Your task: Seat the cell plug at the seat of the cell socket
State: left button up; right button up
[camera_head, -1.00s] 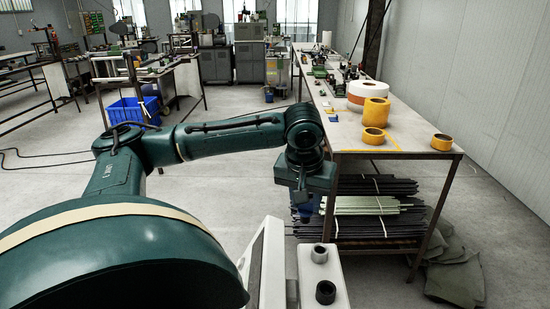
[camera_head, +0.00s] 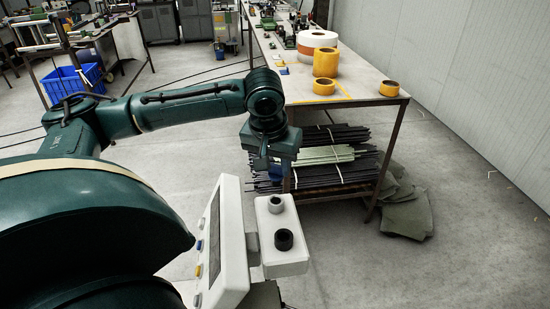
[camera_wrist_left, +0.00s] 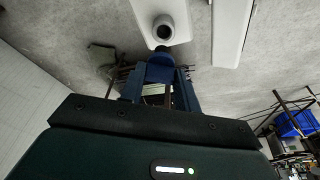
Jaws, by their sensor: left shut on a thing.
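My left gripper (camera_head: 268,168) hangs down just beyond the white block (camera_head: 268,262), above and behind its grey ring-shaped socket (camera_head: 276,203). A black ring-shaped socket (camera_head: 284,240) stands nearer on the same block. I cannot tell which is the cell socket. In the left wrist view the blue fingers (camera_wrist_left: 160,88) are shut on a dark blue piece, likely the cell plug (camera_wrist_left: 161,56). Its tip shows just below a round socket (camera_wrist_left: 163,30) on the white block, apparently outside the bore. The plug's lower end is hidden in the head view. My right gripper is out of view.
A white panel (camera_head: 228,240) with a screen and buttons stands just left of the block. A workbench (camera_head: 345,92) with tape rolls (camera_head: 326,64) and bundled rods (camera_head: 325,155) stands behind. A grey cloth heap (camera_head: 406,212) lies right of it. Floor at right is clear.

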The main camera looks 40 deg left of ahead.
aim_at(275, 176)
pick_arm(q)
notch_tip(275, 176, down, 2)
jog(key=shift+f+b, duration=0.1)
jog(key=shift+b, duration=0.2)
jog(key=shift+f+b, duration=0.3)
jog(key=shift+f, duration=0.55)
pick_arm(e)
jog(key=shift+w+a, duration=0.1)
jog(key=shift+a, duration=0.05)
pick_arm(q)
jog(key=shift+p, duration=0.4)
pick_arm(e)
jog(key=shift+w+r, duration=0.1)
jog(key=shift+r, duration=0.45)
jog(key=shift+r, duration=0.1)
